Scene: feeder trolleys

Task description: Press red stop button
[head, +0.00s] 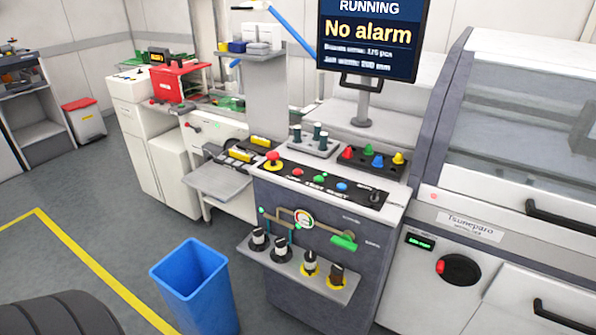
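A sloped black control panel (325,186) tops the grey cabinet in the middle of the head view. At its left end a red mushroom button (273,157) stands on a yellow base. A smaller flat red button (297,172) is to its right, followed by a green button (319,176) and a blue button (342,187). The panel's small lettering is too blurred to read surely. Neither of my grippers is in view, and nothing touches the buttons.
A screen (369,36) above reads "RUNNING" and "No alarm". Coloured knobs stand on a block (369,164) behind the panel. A shelf (298,275) with several knobs juts from the cabinet front. A blue bin (193,285) stands on the floor before it. Open floor (110,225) lies left.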

